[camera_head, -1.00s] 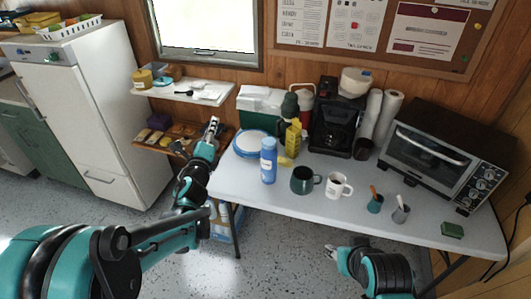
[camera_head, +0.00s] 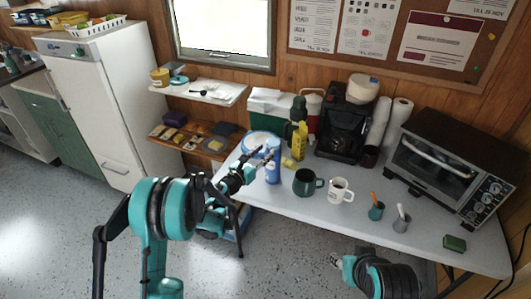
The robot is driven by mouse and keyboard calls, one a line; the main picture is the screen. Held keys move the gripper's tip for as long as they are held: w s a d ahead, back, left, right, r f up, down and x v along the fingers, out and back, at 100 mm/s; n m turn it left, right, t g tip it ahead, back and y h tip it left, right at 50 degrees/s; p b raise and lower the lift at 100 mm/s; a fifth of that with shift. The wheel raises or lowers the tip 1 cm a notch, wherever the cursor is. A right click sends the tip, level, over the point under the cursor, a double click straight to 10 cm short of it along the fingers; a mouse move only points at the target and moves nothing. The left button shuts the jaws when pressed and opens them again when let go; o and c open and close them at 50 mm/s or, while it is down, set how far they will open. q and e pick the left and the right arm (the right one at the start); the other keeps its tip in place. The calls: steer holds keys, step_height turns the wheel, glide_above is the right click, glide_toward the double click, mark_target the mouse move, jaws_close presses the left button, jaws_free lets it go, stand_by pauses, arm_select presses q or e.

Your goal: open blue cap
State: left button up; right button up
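A blue bottle (camera_head: 272,168) stands upright on the white table near its left edge. Its cap is at the top, partly behind my gripper's fingertips, so I cannot make out its edge clearly. My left gripper (camera_head: 259,157) is just left of the bottle, near its upper part. Its fingers look apart and hold nothing; whether they touch the bottle I cannot tell. My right gripper (camera_head: 336,262) is low in front of the table's front edge, away from the bottle. Its fingers are too small to read.
Right of the bottle stand a dark green mug (camera_head: 305,182), a white mug (camera_head: 341,191) and two small cups. Behind it are a yellow carton (camera_head: 299,142), a blue-rimmed plate (camera_head: 259,146) and a coffee maker (camera_head: 345,125). A toaster oven (camera_head: 445,165) fills the right.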

arm_select(q)
steer(key=shift+w+d, duration=0.35)
steer(key=shift+w, duration=0.3)
jaws_close()
steer(key=shift+r, duration=0.1)
